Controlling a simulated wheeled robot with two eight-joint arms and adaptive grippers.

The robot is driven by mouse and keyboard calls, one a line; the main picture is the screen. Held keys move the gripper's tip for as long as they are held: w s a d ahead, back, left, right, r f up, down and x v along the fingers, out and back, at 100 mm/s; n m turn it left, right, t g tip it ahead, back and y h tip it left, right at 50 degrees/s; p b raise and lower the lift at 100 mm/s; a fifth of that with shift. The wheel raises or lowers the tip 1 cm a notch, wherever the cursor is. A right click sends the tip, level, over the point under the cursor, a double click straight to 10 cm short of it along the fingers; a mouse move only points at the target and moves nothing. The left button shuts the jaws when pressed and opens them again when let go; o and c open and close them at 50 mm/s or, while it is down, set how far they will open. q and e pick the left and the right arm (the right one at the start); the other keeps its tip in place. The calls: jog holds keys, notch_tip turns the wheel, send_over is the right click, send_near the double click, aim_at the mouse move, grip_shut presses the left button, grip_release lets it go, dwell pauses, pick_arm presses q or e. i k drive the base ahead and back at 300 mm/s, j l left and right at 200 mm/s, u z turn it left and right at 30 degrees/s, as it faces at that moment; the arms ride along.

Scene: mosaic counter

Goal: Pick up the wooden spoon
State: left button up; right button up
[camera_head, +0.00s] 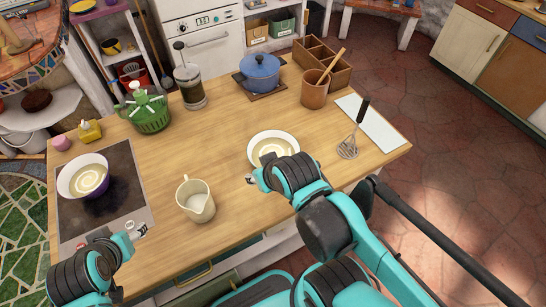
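The wooden spoon (333,65) stands tilted in a brown cup (314,91) at the back right of the counter. Its handle sticks up to the right, and its lower end is hidden inside the cup. My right gripper (251,180) is at the front of the counter, near the front left edge of a white bowl, well short of the cup. My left gripper (141,231) is at the front left, near the corner of the dark hob and far from the spoon. Both gripper tips are too small to tell open from shut. Neither visibly holds anything.
A wooden divided box (322,67) stands behind the cup, and a blue pot (260,74) is to its left. A whisk (353,134) lies by a white board (372,124). The white bowl (261,150) and a cream jug (196,201) are nearer. The wooden counter (222,124) is clear at centre.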

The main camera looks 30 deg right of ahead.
aim_at(339, 55)
jog(key=k+l+u, duration=0.15)
jog(key=k+l, duration=0.45)
jog(key=l+u, duration=0.1)
jog(key=l, duration=0.35)
jog(key=k+l, duration=0.1)
jog(key=l, duration=0.35)
jog(key=k+l+u, duration=0.15)
jog(key=l, duration=0.7)
jog(key=k+l+u, duration=0.15)
jog(key=l, duration=0.3)
